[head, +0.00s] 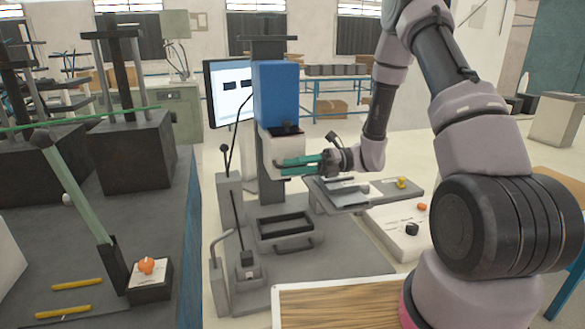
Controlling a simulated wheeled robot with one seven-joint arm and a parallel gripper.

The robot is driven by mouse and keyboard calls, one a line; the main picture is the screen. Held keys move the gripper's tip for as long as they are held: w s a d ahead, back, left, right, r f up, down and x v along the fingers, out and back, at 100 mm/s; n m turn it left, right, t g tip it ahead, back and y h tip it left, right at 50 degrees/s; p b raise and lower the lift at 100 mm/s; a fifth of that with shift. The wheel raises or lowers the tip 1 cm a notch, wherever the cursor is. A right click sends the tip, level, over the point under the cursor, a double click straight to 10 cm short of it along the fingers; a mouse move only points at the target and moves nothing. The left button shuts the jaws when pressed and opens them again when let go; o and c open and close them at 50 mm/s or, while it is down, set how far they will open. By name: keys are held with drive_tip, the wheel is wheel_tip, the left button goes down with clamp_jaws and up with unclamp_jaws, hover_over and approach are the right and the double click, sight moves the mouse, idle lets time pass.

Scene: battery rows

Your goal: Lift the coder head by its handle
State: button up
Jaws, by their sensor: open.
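The coder head appears to be the blue block (276,92) with a white lower part (272,150), mounted on an upright column left of the middle. My gripper (283,166) reaches in from the right, its two green fingers pointing left at the white lower part. The fingers are spread one above the other with a narrow gap. I cannot tell whether they touch the head or only overlap it in this view. The handle of the head is not clear to see; the fingers may cover it.
A dark open tray (287,226) stands below the head. A grey plate (342,192) lies under my gripper. Thin upright levers (236,215) stand left of the tray. A monitor (229,92) is behind the head. A wooden board (340,305) lies in front.

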drive_tip(key=v, duration=1)
drive_tip(key=shift+d, duration=0.3)
drive_tip(key=s+d+r+n+t+h, duration=0.2)
drive_tip(key=s+r+n+t+h, duration=0.1)
drive_tip(key=s+r+n+h, duration=0.2)
drive_tip(key=s+d+r+n+t+h, duration=0.3)
drive_tip(key=s+r+n+t+h, duration=0.1)
drive_tip(key=r+n, duration=0.6)
drive_tip(key=s+d+r+n+t+h, duration=0.2)
drive_tip(key=s+r+n+t+h, duration=0.2)
drive_tip(key=s+r+n+h, duration=0.2)
wheel_tip(320, 180, up, 2)
drive_tip(key=shift+s+d+r+n+h, duration=0.15)
drive_tip(key=shift+s+d+n+h, duration=0.2)
drive_tip(key=shift+s+n, duration=0.7)
